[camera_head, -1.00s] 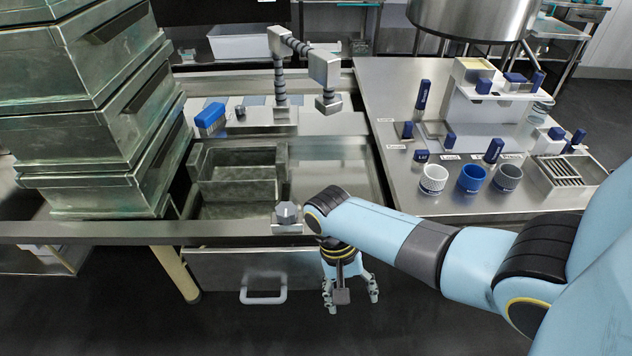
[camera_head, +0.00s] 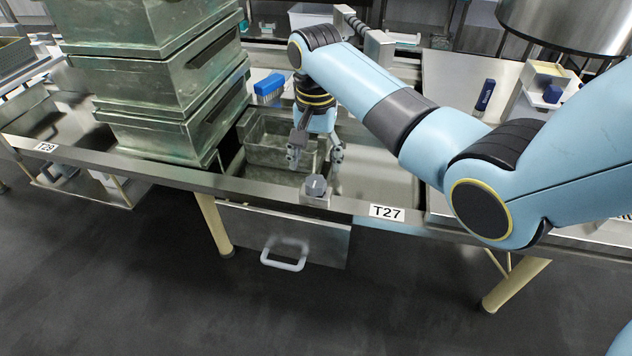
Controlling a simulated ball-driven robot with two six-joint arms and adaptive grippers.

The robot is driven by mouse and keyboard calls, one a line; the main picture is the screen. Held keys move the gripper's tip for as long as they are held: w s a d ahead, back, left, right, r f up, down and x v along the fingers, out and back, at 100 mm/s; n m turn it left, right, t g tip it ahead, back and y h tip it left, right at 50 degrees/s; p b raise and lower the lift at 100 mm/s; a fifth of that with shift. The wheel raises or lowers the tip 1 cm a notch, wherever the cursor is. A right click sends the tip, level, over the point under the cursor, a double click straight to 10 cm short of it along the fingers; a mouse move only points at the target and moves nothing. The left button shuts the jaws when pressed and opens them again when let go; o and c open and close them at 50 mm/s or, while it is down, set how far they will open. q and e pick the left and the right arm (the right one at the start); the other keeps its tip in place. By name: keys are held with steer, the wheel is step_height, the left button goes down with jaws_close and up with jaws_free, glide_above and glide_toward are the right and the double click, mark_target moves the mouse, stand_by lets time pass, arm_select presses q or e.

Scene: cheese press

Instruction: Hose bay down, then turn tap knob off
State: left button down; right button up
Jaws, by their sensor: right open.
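The grey tap knob (camera_head: 315,186) sits on a small metal block on the front rim of the bay (camera_head: 386,186). My right gripper (camera_head: 315,158) points down over the bay just behind the knob, open and empty, its fingers apart. It looks close to the knob, but I cannot tell whether it touches. The grey jointed hose (camera_head: 378,48) stands at the back of the bay, and my right arm hides its lower part. A grey metal tub (camera_head: 262,150) sits in the left of the bay, partly behind the gripper. My left gripper is not in view.
Stacked metal crates (camera_head: 150,75) stand left of the bay. A blue brush (camera_head: 268,87) lies behind it. A drawer with a white handle (camera_head: 284,262) is below. At right, a steel counter (camera_head: 450,75) holds a blue-handled tool (camera_head: 485,95). The front floor is clear.

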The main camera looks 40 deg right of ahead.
mark_target(315, 181)
step_height(315, 181, down, 5)
steer(key=shift+f+b, duration=0.1)
steer(key=shift+b, duration=0.5)
steer(key=shift+f, duration=0.65)
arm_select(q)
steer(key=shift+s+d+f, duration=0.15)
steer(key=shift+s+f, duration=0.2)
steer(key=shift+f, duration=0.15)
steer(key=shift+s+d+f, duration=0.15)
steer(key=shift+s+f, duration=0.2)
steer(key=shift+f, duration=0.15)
